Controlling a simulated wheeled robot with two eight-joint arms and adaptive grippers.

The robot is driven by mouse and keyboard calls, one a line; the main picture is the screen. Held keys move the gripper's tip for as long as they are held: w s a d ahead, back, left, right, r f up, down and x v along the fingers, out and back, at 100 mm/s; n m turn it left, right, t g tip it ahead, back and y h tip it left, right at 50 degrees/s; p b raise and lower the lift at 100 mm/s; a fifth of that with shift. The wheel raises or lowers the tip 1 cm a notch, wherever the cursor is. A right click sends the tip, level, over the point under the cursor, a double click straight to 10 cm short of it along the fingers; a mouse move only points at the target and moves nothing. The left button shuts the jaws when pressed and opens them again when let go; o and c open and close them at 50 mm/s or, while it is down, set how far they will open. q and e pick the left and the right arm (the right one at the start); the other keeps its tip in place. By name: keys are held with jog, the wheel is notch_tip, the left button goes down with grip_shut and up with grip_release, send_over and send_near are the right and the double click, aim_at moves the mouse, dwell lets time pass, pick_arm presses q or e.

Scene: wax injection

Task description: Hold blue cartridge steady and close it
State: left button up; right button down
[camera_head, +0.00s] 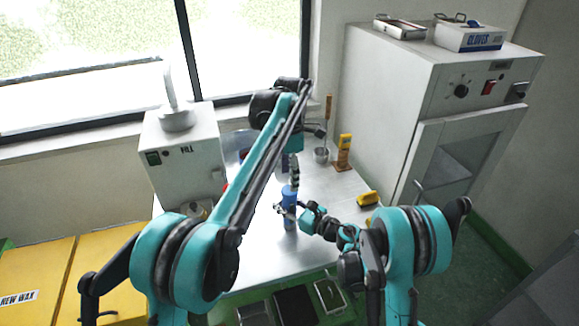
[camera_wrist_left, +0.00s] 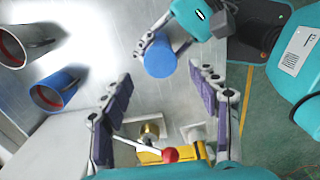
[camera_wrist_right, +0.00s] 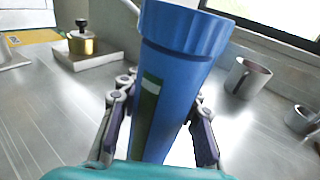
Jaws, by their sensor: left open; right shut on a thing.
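The blue cartridge (camera_head: 290,194) stands upright on the metal table in the head view. In the right wrist view the cartridge (camera_wrist_right: 172,75) has a ribbed blue cap on top and a green label stripe. My right gripper (camera_head: 281,209) is shut around its body from the side. My left gripper (camera_head: 293,178) is above the cartridge, pointing down. In the left wrist view my left gripper (camera_wrist_left: 160,80) is open and empty, with its fingers apart. The round blue cap (camera_wrist_left: 160,58) shows just beyond and between the fingertips, and I cannot tell if they touch it.
A white machine (camera_head: 182,150) stands at the left and a white oven (camera_head: 440,110) at the right. Cups (camera_wrist_left: 55,90), a brass pot (camera_wrist_right: 82,42) and a yellow tool (camera_head: 368,198) are on the table. Yellow boxes (camera_head: 60,265) stand at the lower left.

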pick_arm(q)
send_over(290, 205)
jog(key=w, duration=0.2)
jog(key=shift+f, duration=2.35)
